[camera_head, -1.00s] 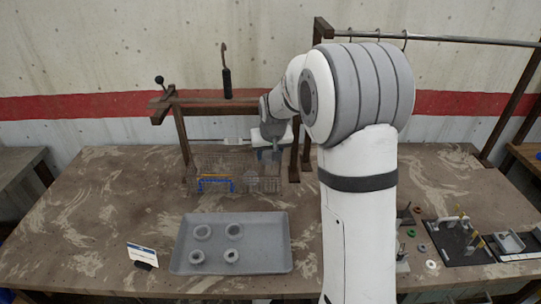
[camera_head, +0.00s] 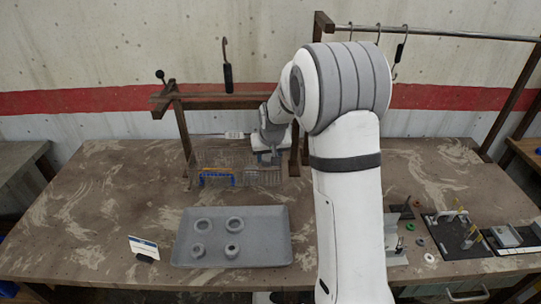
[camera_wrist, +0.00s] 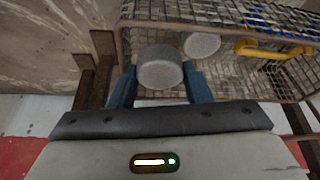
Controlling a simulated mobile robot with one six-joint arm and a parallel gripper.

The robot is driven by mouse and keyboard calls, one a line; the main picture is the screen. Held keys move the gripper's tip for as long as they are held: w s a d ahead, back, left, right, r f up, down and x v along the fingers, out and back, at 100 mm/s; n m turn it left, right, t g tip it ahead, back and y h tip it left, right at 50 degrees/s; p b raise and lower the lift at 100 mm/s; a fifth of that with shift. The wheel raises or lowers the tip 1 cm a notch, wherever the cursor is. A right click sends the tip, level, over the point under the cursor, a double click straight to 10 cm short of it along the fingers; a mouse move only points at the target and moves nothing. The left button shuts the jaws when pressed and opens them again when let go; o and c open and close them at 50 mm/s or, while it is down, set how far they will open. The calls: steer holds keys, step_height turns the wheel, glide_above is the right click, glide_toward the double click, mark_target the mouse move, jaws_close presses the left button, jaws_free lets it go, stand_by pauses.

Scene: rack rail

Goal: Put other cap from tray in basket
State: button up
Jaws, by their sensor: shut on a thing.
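My gripper (camera_wrist: 160,88) is shut on a grey round cap (camera_wrist: 160,68), held between its blue fingers. The held cap is at the wire basket (camera_wrist: 130,42), near its rim; I cannot tell its exact height. A second grey cap (camera_wrist: 202,45) lies inside the basket. In the head view my gripper (camera_head: 267,160) is over the right part of the basket (camera_head: 208,162), and the held cap cannot be made out.
A yellow-handled thing (camera_wrist: 270,48) and a blue thing (camera_wrist: 285,20) are also in the basket. A wooden frame (camera_head: 183,135) stands close around it. A small sign (camera_head: 144,247) stands left of the tray. Fixtures (camera_head: 460,235) are at the right. The left of the table is clear.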

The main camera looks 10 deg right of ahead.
steer(key=shift+f, duration=0.25)
steer(key=o, duration=1)
steer(key=shift+o, duration=0.2)
steer(key=shift+r, duration=0.1)
steer(key=shift+r+p, duration=0.55)
steer(key=shift+r, duration=0.05)
steer(key=b+v, duration=0.2)
steer(key=v, duration=0.9)
steer(key=s+g, duration=0.1)
steer(key=s, duration=2.9)
steer(key=shift+s+d+f+g, duration=0.15)
steer(key=shift+s+d+g, duration=0.05)
steer(key=shift+s+g, duration=0.1)
